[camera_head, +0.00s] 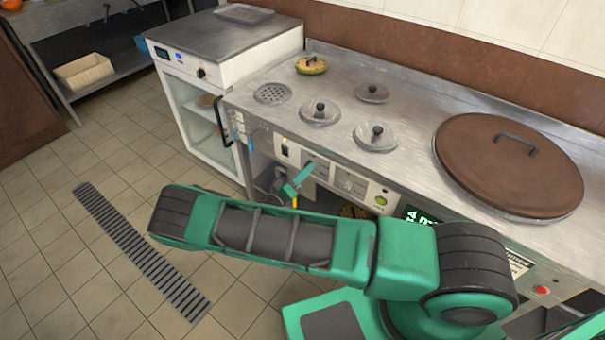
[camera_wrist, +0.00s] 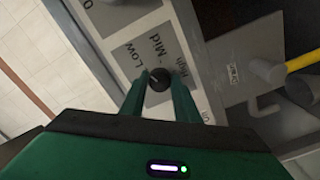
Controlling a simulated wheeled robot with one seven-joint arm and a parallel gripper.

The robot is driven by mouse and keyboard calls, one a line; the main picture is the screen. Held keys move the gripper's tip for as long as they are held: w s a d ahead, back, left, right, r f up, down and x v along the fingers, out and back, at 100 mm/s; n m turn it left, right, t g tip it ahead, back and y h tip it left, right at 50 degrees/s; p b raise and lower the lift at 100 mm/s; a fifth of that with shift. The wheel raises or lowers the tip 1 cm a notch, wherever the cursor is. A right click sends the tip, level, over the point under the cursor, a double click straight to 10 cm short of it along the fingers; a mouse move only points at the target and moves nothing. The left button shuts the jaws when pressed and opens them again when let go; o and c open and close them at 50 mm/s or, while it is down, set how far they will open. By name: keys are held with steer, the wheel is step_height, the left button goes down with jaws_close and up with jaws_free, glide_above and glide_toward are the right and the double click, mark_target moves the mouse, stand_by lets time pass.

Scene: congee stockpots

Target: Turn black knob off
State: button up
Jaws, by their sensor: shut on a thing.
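The black knob (camera_wrist: 158,80) sits on a grey dial plate marked Low, Mid and High in the wrist view. My gripper (camera_wrist: 159,92) has its two green fingers closed on either side of the knob. A thin pale line shows on the knob's face and points toward the upper left in that view. In the head view my gripper (camera_head: 297,182) reaches the front control panel (camera_head: 350,181) of the steel counter. The knob cannot be made out there.
The steel counter (camera_head: 345,95) carries several small round lids and a large brown lid (camera_head: 508,165). A yellow-handled valve (camera_wrist: 303,62) and pipes lie beside the panel. A white glass-fronted cabinet (camera_head: 215,115) stands left. Tiled floor with a drain grate (camera_head: 140,250) is open.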

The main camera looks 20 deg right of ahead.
steer(key=n, duration=1.2)
steer(key=shift+w+a+r+n, duration=0.1)
steer(key=shift+n, duration=0.3)
stand_by(0.3)
steer(key=o, duration=1)
steer(key=shift+o, duration=0.2)
steer(key=v, duration=1)
steer(key=shift+s+a, duration=0.25)
steer(key=shift+a, duration=0.05)
